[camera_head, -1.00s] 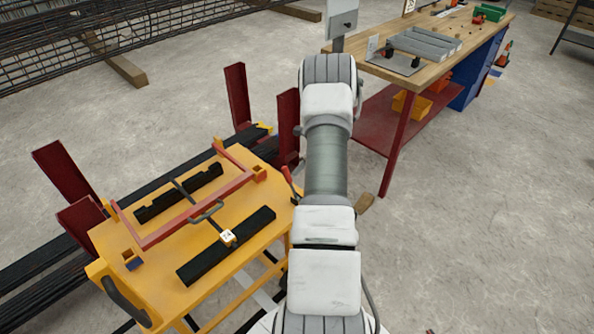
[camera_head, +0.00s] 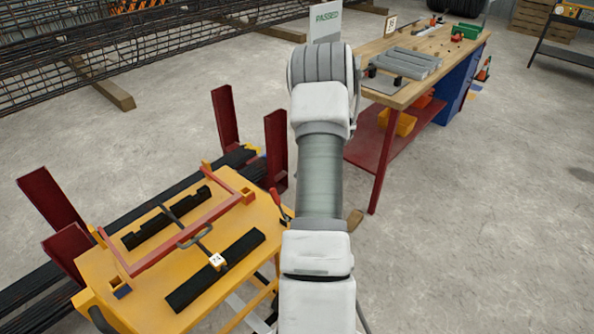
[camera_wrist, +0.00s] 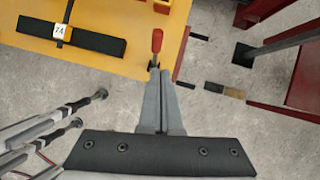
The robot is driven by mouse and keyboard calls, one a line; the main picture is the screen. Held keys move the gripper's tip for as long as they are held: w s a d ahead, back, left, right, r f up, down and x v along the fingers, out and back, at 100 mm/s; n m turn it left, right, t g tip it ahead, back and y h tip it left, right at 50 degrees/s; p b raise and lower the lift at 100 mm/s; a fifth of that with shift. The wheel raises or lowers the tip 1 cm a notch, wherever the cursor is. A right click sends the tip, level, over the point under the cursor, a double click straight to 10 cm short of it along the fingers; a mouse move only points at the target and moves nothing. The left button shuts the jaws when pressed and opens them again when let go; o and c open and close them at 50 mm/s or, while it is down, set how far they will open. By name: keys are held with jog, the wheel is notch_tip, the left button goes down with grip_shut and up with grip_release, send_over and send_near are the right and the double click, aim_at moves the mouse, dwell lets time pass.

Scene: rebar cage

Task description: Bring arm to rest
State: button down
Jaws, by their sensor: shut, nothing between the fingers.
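My gripper (camera_wrist: 160,75) shows in the wrist view with its two grey fingers together, shut and empty. It hangs above the floor by the edge of the yellow cart (camera_wrist: 178,18). A red-handled tool (camera_wrist: 156,42) at the cart's edge shows just beyond the fingertips; I cannot tell whether they touch it. In the head view my white and grey arm stretches up the middle of the picture, and my fingers do not show there.
The yellow cart (camera_head: 95,268) at lower left carries a red frame (camera_head: 165,250) and black bars. Dark red posts (camera_head: 225,117) stand behind it. A wooden workbench (camera_head: 425,65) stands at upper right, rebar cage (camera_head: 140,45) at upper left.

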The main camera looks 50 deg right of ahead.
jog(key=w+a+r+n+g, duration=0.1)
jog(key=w+a+r+n, duration=0.1)
jog(key=a+r+n, duration=1.75)
jog(key=s+a+r+n, duration=0.3)
jog(key=s+a+r, duration=0.2)
jog(key=a, duration=0.4)
jog(key=s+a+r+n, duration=0.2)
jog(key=s+a+r, duration=0.25)
jog(key=a, duration=0.45)
jog(key=s+a+n, duration=0.2)
jog(key=s+n, duration=0.2)
jog(key=s, duration=0.1)
jog(key=s+a+n+t+h+p, duration=0.1)
jog(key=s+a+n, duration=0.2)
jog(key=s+n, duration=0.1)
jog(key=shift+s+a+n+h, duration=0.3)
jog(key=shift+s+n, duration=0.1)
jog(key=shift+n, duration=0.35)
jog(key=shift+r, duration=0.1)
